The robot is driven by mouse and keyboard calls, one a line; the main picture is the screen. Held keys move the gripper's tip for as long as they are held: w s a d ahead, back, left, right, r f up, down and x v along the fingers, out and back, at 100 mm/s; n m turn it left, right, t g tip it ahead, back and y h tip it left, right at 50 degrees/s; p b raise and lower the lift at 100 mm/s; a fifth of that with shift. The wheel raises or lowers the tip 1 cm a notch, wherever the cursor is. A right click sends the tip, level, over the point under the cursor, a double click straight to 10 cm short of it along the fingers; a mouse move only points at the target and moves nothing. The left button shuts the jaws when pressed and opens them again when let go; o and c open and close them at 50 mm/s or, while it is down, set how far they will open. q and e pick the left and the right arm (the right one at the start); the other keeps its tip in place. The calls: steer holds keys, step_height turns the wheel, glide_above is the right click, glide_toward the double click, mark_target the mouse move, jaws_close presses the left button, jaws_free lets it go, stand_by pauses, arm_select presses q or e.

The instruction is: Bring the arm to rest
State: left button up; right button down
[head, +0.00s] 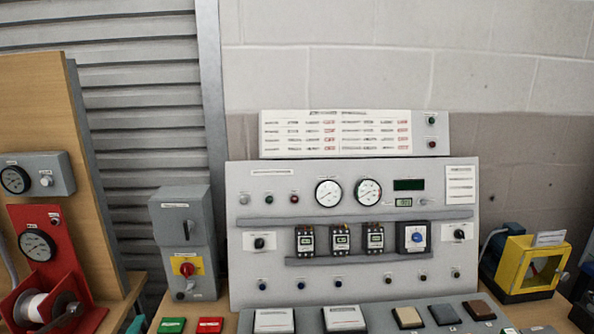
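Neither of my grippers shows in the head view, and no part of either arm can be made out. The grey control panel (350,270) stands upright at the centre, with two round dials, a small dark display, several breakers and knobs. A white label board (355,155) with a green and a red button sits above it. A grey switch box (182,215) with a red knob on a yellow plate stands just left of the panel.
A red unit with a gauge and spool (50,250) stands at the left by a wooden board (35,110). A yellow-framed box (520,265) stands at the right. Several flat blocks lie on a grey tray (378,318) along the front. A louvred shutter (150,90) is behind.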

arm_select(q)
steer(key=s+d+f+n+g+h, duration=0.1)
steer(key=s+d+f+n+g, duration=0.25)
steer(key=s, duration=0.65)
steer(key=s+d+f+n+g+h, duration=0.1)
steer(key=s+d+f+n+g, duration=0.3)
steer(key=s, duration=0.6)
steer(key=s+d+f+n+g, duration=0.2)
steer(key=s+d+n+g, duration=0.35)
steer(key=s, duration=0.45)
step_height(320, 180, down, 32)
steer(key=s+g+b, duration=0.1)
steer(key=b, duration=0.5)
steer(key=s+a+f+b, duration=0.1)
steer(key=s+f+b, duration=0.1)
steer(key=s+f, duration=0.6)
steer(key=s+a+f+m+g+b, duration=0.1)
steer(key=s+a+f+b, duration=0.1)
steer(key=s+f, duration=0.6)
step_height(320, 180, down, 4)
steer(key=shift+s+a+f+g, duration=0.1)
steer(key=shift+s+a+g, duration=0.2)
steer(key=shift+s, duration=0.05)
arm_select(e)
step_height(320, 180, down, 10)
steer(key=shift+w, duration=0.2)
